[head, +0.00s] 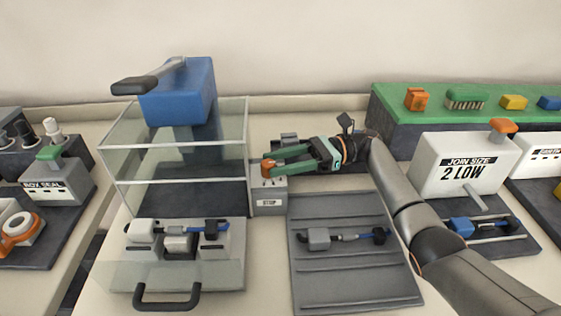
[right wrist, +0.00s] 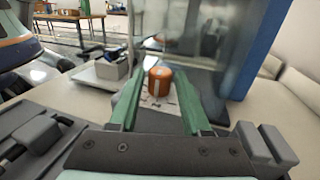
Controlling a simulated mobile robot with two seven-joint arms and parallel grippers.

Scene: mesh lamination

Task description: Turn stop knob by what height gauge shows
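The grey stop block (head: 269,201), labelled STOP, stands right of the glass-walled press, with an orange stop knob (head: 268,170) on top. My right gripper (head: 270,165) reaches the knob from the right. In the right wrist view the knob (right wrist: 160,81) stands between the green fingers near their tips, and they look apart from it. A white box (head: 468,163), apparently the height gauge, reads "JOIN SIZE 2 LOW". A blue-ended part (head: 462,226) lies below it. The knob's scale is too small to read. My left gripper is not in view.
The press has a blue head (head: 180,92) and a glass guard with a dark handle (head: 166,304). A BOX SEAL station (head: 47,190) stands left. A green shelf (head: 398,110) is at the back right.

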